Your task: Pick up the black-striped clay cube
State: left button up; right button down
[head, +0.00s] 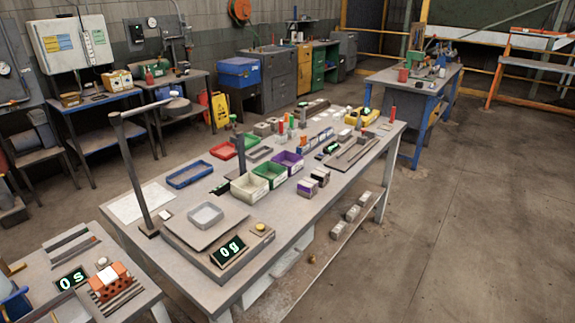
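Neither of my grippers is in view. No cube can be surely picked out as the black-striped clay one at this size. Two small pale cubes with dark and purplish markings stand side by side near the front edge of the long grey table (285,230): a nearer cube (307,188) and a farther cube (320,177). They are right of the open bins, apart from any gripper. An orange hollow brick (112,284) with a white piece on top sits on the small table at the lower left.
A scale with a grey tray (206,215) and a display reading "0 g" (229,250) fills the table's near end, beside a tall post (133,175). Open green (270,175) and purple (288,162) bins stand mid-table. The floor to the right (450,240) is clear.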

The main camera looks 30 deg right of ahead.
aim_at(322, 175)
jog(key=i+l, duration=0.2)
jog(key=l, duration=0.15)
jog(key=i+l, duration=0.15)
jog(key=l, duration=0.2)
jog(key=i+l, duration=0.2)
jog(key=l, duration=0.15)
jog(key=i+l, duration=0.2)
jog(key=l, duration=0.15)
jog(key=i+l, duration=0.2)
jog(key=l+u, duration=0.05)
jog(key=l, duration=0.05)
